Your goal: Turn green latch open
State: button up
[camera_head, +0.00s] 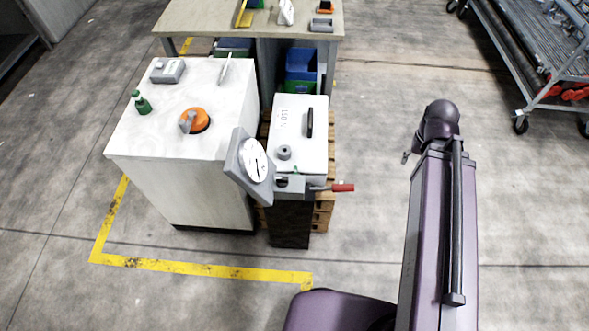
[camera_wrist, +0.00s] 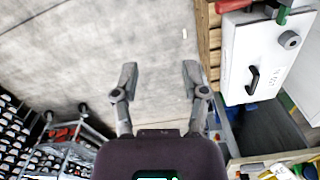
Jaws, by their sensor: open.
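A small green part (camera_head: 296,170), which looks like the green latch, is at the front edge of the white box's top, mostly hidden behind a gauge and grey fitting. In the wrist view a green piece (camera_wrist: 283,15) shows at the top right, beside a red handle (camera_wrist: 232,4). The white box (camera_wrist: 268,55) has a black handle (camera_wrist: 252,79) and a grey knob (camera_wrist: 289,39). My gripper (camera_wrist: 158,78) is open and empty over bare floor, apart from the box. In the head view my arm hides most of it.
A dial gauge (camera_head: 253,160) and red lever (camera_head: 343,188) stand at the box's front. A workbench (camera_head: 200,20) is behind; a rack cart (camera_head: 540,60) is right. The floor between box and arm is clear.

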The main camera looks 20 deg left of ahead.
jog(key=m+b, duration=1.8)
jog(key=m, duration=1.5)
send_over(295, 169)
notch_tip(295, 169, down, 18)
jog(key=shift+s+d+f, duration=0.1)
jog(key=shift+f, duration=0.15)
notch_tip(295, 169, down, 13)
jog(key=b, duration=1.3)
jog(key=shift+f+b, duration=0.15)
jog(key=shift+b, duration=0.25)
